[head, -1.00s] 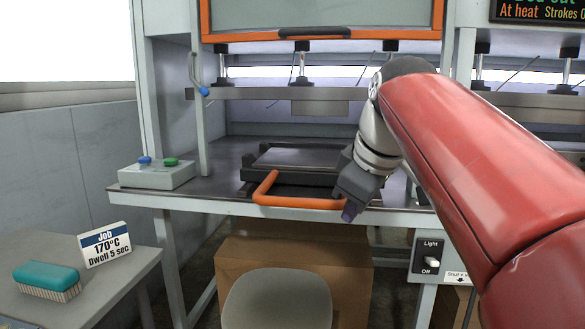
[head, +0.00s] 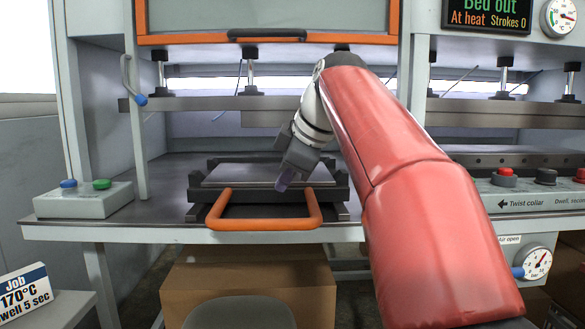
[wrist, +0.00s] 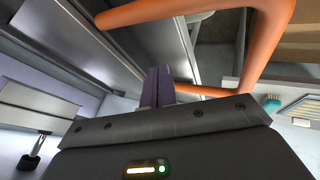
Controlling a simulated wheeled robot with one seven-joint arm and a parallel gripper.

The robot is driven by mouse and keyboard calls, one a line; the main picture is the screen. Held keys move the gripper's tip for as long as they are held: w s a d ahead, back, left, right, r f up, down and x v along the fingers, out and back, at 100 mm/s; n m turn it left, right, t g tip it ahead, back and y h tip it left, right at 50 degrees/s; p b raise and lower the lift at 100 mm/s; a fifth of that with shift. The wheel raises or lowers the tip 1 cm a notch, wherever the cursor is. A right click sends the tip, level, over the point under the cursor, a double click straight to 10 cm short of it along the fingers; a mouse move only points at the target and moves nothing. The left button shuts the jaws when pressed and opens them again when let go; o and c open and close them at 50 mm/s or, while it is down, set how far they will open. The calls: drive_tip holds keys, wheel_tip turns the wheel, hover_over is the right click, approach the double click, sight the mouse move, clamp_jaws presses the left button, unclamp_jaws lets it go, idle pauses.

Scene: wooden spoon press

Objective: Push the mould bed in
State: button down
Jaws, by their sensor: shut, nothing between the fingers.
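The mould bed (head: 230,177) is a flat dark plate in a black frame, lying on the grey press table below the upper press beam. Its orange U-shaped handle (head: 222,222) sticks out over the table's front edge. My gripper (head: 284,184) is shut and empty, its purple fingertips pointing down at the bed's front edge, inside the handle's outline in the head view. The wrist view shows the shut fingers (wrist: 157,85) with the orange handle (wrist: 262,50) close by. I cannot tell whether the fingers touch the bed or handle.
A raised orange-framed guard (head: 265,40) is above. A box with blue and green buttons (head: 85,198) stands at left. Red and black knobs (head: 505,177) sit at right. The sign above reads "Bed out" (head: 487,8). A chair (head: 238,312) and cardboard box (head: 182,290) stand below.

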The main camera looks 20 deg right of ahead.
sight(270, 199)
drive_tip(key=x, duration=0.4)
drive_tip(key=shift+s+b, duration=0.1)
drive_tip(key=shift+b, duration=0.2)
drive_tip(key=w, duration=0.1)
drive_tip(key=w+d+p, duration=0.1)
drive_tip(key=shift+w+r, duration=0.3)
drive_tip(key=shift+w+d, duration=0.15)
drive_tip(key=shift+w, duration=0.4)
